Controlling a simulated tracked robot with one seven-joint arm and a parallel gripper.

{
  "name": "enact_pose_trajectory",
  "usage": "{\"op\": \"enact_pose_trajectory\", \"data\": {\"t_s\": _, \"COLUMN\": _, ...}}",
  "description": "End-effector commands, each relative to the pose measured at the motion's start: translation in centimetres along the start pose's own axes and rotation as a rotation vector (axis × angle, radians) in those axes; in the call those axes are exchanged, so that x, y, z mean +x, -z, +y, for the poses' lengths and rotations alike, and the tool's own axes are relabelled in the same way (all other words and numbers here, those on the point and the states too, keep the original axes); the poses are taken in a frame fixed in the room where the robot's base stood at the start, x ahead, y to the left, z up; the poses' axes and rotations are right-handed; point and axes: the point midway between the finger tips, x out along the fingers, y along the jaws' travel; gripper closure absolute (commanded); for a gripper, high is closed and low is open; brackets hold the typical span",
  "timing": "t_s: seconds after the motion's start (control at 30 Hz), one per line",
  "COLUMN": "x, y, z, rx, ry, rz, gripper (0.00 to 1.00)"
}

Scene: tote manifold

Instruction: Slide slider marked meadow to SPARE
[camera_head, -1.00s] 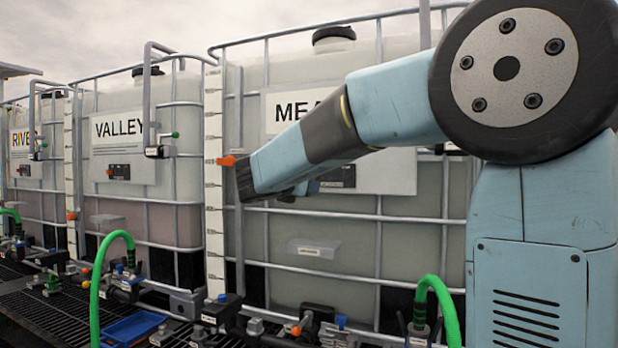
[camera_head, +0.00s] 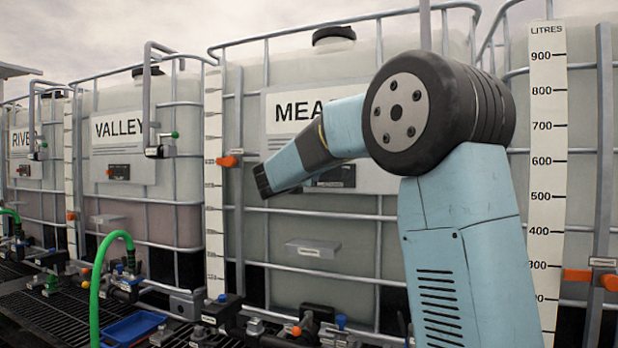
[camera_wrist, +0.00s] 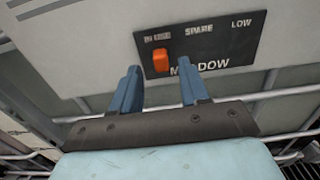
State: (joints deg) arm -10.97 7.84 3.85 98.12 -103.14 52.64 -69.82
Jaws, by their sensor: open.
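The meadow slider's dark panel (camera_wrist: 245,43) is on the tank's white plate in the wrist view, lettered IN USE, SPARE and LOW. Its orange knob (camera_wrist: 160,61) stands under IN USE, at the left end. My gripper (camera_wrist: 160,76) is open, with its two blue fingers apart and the knob showing between their tips. I cannot tell whether either finger touches it. The right finger covers part of the word MEADOW. In the head view the panel (camera_head: 342,179) is partly behind my arm, and my fingers are hidden.
The tank marked MEADOW (camera_head: 300,225) has grey cage bars. An orange gauge marker (camera_head: 229,161) sits left of my arm on a white scale. A VALLEY tank (camera_head: 140,210) stands further left. A LITRES scale (camera_head: 547,130) stands at right.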

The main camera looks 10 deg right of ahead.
Motion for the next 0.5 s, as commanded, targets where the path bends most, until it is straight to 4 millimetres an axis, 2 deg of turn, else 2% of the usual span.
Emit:
{"op": "enact_pose_trajectory", "data": {"t_s": 0.2, "x": 2.1, "y": 0.0, "z": 0.0, "rx": 0.001, "ry": 0.001, "rz": 0.0, "gripper": 0.55}}
{"op": "enact_pose_trajectory", "data": {"t_s": 0.5, "x": 2.5, "y": -0.1, "z": -0.1, "rx": 0.001, "ry": 0.0, "rz": 0.0, "gripper": 0.55}}
